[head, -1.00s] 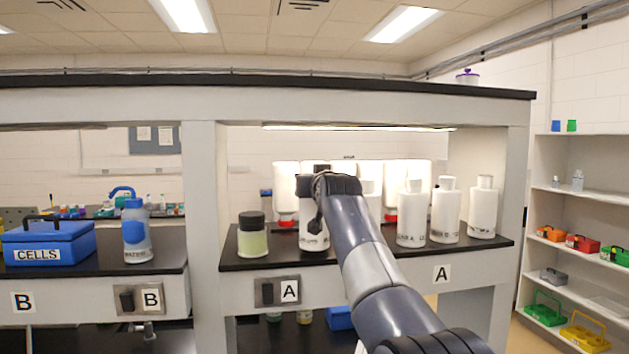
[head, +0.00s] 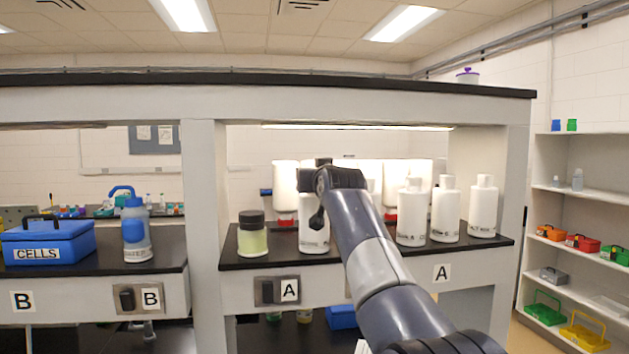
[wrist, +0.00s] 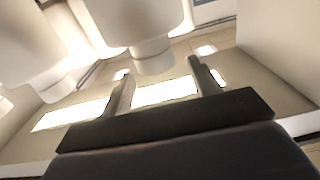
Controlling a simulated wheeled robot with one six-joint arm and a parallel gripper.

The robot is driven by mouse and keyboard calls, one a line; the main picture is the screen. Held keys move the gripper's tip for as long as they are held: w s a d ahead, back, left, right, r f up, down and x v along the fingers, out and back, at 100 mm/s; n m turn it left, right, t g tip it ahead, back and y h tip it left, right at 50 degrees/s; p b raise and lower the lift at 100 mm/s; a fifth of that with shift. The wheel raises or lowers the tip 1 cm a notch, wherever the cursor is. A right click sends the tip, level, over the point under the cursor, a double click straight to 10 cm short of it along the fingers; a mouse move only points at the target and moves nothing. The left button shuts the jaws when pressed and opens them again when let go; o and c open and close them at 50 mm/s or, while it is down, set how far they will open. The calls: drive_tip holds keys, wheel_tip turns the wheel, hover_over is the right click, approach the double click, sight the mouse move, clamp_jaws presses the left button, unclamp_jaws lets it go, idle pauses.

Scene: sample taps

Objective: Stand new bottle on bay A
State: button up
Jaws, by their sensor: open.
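A white bottle (head: 313,232) with dark lettering stands upright on the black shelf top of bay A (head: 357,270), at its left part. A white bottle neck (wrist: 153,58) shows between and just beyond the fingertips; contact cannot be told. More white bottles stand upright to the right, the nearest (head: 411,222) just beyond my arm. Which bottle is the new one cannot be told.
A black-lidded jar (head: 252,236) of pale green stuff stands left of the bottle. Inverted white bottles with red caps (head: 285,190) hang behind. A grey post (head: 205,220) divides bay A from bay B, which holds a blue CELLS box (head: 48,243) and a blue-topped bottle (head: 135,235).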

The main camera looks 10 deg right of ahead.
drive_tip(key=s+b, duration=0.4)
drive_tip(key=s, duration=0.6)
drive_tip(key=shift+s, duration=0.25)
drive_tip(key=shift+d, duration=0.1)
